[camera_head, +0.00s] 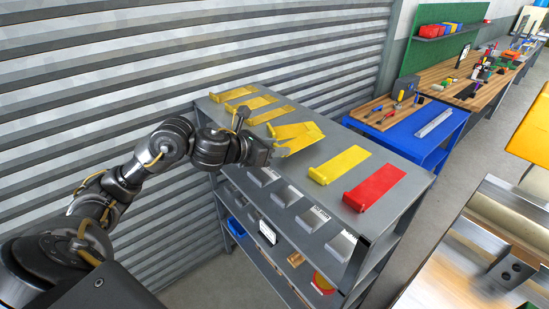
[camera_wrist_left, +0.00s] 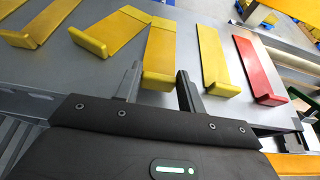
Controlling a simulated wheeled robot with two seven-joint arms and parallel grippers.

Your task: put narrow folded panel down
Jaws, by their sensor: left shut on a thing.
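My left gripper (camera_head: 277,148) is over the front edge of the grey shelf top (camera_head: 228,120). In the left wrist view its two dark fingers (camera_wrist_left: 160,92) stand on either side of the folded near end of a yellow narrow panel (camera_wrist_left: 161,50), shut on it. This panel (camera_head: 300,133) also shows in the head view, its near end partly hidden by the gripper. It lies close over the shelf top; I cannot tell whether it touches. Another yellow panel (camera_head: 341,164) and a red panel (camera_head: 376,187) lie to its right. My right gripper is not in view.
Several more yellow panels, such as one near the back left (camera_head: 236,93), lie left of the held panel. Grey metal pieces (camera_head: 287,195) sit on the level below. A blue table (camera_head: 440,140) stands behind the rack. A corrugated wall (camera_head: 150,60) runs along the left.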

